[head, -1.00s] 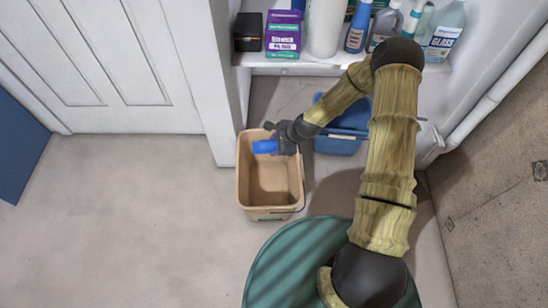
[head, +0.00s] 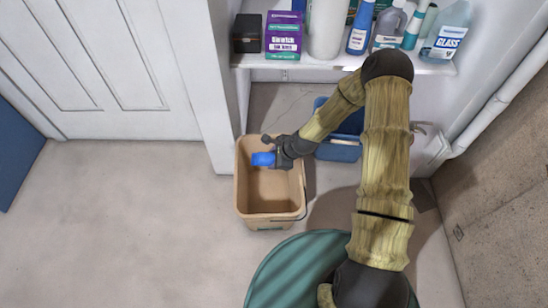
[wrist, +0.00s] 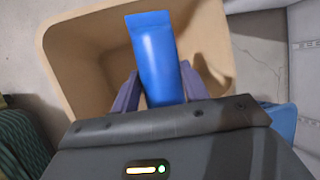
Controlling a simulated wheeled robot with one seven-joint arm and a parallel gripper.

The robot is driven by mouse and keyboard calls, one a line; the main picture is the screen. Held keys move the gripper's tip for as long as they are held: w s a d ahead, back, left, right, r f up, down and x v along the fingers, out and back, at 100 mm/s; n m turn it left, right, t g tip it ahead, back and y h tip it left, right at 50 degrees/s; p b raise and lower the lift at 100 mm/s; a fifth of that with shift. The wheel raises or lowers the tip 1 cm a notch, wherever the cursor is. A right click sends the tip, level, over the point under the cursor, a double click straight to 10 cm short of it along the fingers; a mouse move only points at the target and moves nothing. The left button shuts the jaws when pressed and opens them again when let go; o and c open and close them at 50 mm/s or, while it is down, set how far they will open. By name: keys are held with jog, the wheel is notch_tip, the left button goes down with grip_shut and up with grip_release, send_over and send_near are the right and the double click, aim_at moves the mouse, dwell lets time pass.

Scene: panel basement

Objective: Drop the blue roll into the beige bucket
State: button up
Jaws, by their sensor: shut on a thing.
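The blue roll (head: 263,159) is held in my gripper (head: 273,155), over the upper part of the beige bucket's opening. The beige bucket (head: 242,193) stands upright on the floor, and its inside looks empty. In the wrist view the blue roll (wrist: 157,60) sticks out from between the two fingers of my gripper (wrist: 158,88), with the bucket's rim (wrist: 62,35) around and below it. The end of the roll inside the gripper is hidden.
A blue bin (head: 340,150) stands right of the bucket, partly behind my arm. A shelf (head: 300,60) with boxes and several bottles is above it. A white door (head: 100,70) is at the left. The floor (head: 120,220) left of the bucket is clear.

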jog(key=shift+f+b, duration=1.15)
jog(key=shift+f, duration=0.4)
jog(key=o, duration=1.2)
jog(key=shift+c, duration=0.2)
jog(key=shift+r, duration=0.1)
jog(key=p+v, duration=0.7)
jog(key=v, duration=1)
jog(key=shift+r, duration=0.15)
